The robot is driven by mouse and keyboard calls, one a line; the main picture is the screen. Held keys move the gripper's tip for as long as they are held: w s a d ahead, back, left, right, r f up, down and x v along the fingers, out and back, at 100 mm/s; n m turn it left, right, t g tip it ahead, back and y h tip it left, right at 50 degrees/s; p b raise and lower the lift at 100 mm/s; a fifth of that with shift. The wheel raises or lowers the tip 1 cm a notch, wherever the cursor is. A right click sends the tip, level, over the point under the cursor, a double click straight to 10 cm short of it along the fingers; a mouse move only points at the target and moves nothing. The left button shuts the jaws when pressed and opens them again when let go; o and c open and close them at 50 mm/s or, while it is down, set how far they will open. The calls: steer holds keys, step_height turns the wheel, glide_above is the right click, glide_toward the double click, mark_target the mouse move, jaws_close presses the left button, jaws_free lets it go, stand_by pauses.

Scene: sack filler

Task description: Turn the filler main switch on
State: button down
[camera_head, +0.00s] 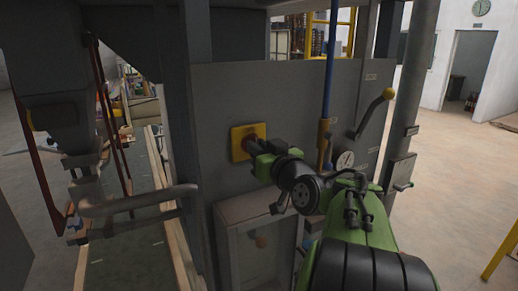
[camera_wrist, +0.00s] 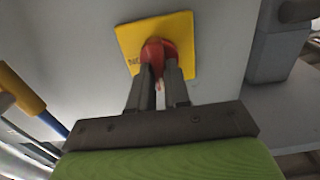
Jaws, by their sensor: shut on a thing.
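The main switch has a yellow square plate (camera_head: 239,131) on the grey panel of the filler, left of its middle in the head view. In the wrist view the same plate (camera_wrist: 184,28) shows with a red knob (camera_wrist: 158,48) on it and part of a label at its left. My gripper (camera_head: 248,144) reaches the plate from the right. In the wrist view its two dark fingers (camera_wrist: 160,72) are shut on the red knob, one on each side. The fingers hide the lower part of the knob. The knob's exact turn is hard to tell.
A grey post (camera_head: 410,100) bounds the panel at right. Open floor lies beyond.

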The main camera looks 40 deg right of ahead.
steer(key=shift+d+f+m+p, duration=0.1)
steer(key=shift+m, duration=2.85)
steer(key=shift+d+f+m+p, duration=0.1)
steer(key=shift+f+m+p, duration=0.05)
steer(key=shift+m, duration=2.85)
steer(key=shift+d+f+m+p, duration=0.1)
steer(key=shift+m, duration=2.85)
steer(key=c, duration=1.1)
jaws_free()
steer(key=shift+s, duration=0.1)
